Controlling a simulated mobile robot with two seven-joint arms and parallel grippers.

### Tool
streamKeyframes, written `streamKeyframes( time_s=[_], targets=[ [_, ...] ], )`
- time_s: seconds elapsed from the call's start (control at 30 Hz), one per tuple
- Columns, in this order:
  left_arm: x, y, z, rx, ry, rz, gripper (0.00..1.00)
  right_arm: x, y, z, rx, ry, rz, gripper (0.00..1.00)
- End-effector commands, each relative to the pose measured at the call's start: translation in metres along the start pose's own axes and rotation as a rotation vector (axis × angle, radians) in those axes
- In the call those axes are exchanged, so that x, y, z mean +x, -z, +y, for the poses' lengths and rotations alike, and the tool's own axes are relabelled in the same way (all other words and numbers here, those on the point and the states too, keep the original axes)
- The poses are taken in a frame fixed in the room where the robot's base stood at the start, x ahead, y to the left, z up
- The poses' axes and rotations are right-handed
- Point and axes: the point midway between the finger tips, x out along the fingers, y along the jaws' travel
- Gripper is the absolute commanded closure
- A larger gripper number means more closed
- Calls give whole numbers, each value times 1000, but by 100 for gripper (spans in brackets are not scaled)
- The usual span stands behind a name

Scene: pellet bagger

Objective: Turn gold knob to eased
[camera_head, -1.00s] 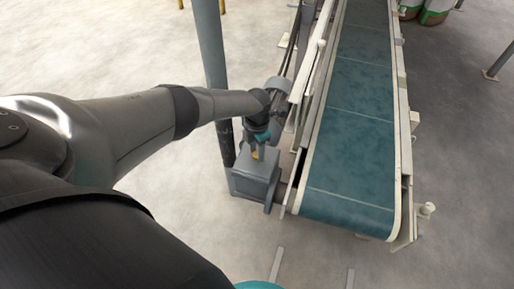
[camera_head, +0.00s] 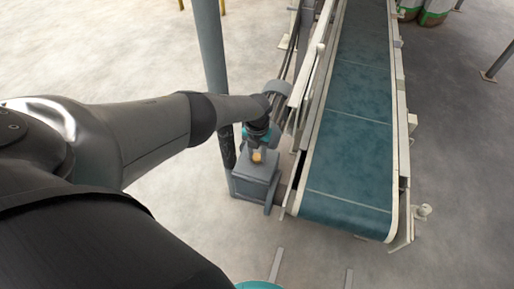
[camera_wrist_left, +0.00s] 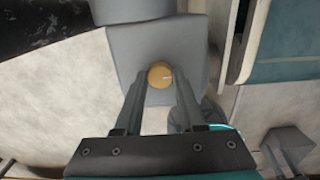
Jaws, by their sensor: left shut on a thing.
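The gold knob (camera_wrist_left: 160,75) is round with a pale pointer line that points to the right in the left wrist view. It sits on top of a grey box (camera_wrist_left: 196,48) and also shows in the head view (camera_head: 257,157), on the grey box (camera_head: 254,184) beside the conveyor. My left gripper (camera_wrist_left: 160,80) has its two fingers around the knob, one on each side, and is shut on it. Its fingers also reach down to the knob in the head view (camera_head: 257,152). Any markings for the knob's positions are not readable. My right gripper is not in view.
The conveyor (camera_head: 349,130) with a green belt and pale side rails runs close to the right of the box. A grey post (camera_head: 211,50) stands just behind and left of the box. Open concrete floor lies around.

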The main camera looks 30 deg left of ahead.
Motion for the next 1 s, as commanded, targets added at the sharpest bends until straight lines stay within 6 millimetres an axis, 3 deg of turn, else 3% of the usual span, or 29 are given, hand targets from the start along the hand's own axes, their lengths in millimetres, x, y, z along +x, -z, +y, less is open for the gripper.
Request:
streamKeyframes(
  time_s=[0.43,0.47,0.5,0.73,1.0],
  targets=[
    [0,0,0,-13,0,1,100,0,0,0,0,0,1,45],
    [0,0,0,-13,0,1,60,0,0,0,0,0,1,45],
    [0,0,0,-13,0,1,55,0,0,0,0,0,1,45],
    [0,0,0,-12,0,0,31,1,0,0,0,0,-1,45],
    [0,0,0,-10,0,0,31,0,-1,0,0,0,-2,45]
  ],
)
